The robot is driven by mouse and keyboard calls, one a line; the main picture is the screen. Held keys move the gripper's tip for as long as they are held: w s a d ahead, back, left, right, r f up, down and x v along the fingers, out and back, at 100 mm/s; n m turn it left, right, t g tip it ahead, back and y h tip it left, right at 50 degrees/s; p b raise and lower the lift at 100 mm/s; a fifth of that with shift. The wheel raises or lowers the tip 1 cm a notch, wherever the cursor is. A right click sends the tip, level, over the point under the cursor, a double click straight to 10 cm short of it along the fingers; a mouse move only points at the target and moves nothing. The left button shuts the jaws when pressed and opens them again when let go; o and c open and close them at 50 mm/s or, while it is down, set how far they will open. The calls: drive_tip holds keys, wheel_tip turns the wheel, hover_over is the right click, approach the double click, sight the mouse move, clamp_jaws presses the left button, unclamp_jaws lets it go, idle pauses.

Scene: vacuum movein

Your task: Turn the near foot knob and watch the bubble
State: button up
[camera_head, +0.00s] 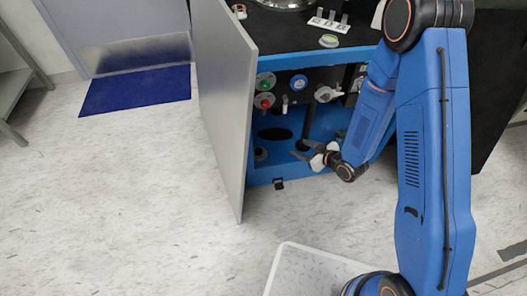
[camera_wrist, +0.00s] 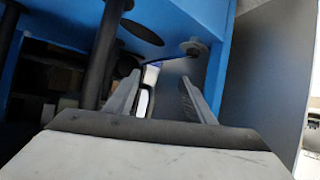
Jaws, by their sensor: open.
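My gripper (camera_head: 305,150) reaches into the open lower bay of the blue cabinet (camera_head: 320,184). In the wrist view my gripper (camera_wrist: 160,79) has its two grey fingers apart, with no held object visible between them. A round bubble level (camera_head: 329,41) with a greenish face sits on the cabinet's top; its bubble is too small to read. Which part is the near foot knob is unclear. A small grey round part (camera_head: 260,153) is inside the bay at left. The wrist view shows a grey disc (camera_wrist: 193,46) on the blue panel, beyond the right fingertip and apart from it.
The open grey door (camera_head: 226,100) stands left of the bay. In the wrist view a thick dark post (camera_wrist: 102,55) is close left of the fingers. The floor at left is clear up to the blue mat (camera_head: 136,90).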

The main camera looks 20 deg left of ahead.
sight(259, 151)
drive_tip(key=s+a+f+g+y, duration=0.1)
drive_tip(key=s+a+f+y, duration=0.1)
drive_tip(key=s+a+f, duration=0.25)
drive_tip(key=shift+n, duration=0.4)
drive_tip(key=x, duration=1.1)
drive_tip(key=s+x, duration=0.1)
drive_tip(key=x, duration=0.4)
drive_tip(key=shift+w+a+f, duration=0.15)
drive_tip(key=shift+a+f, duration=0.05)
drive_tip(key=shift+f, duration=0.25)
drive_tip(key=shift+y, duration=0.3)
drive_tip(key=shift+c, duration=0.3)
drive_tip(key=c, duration=1)
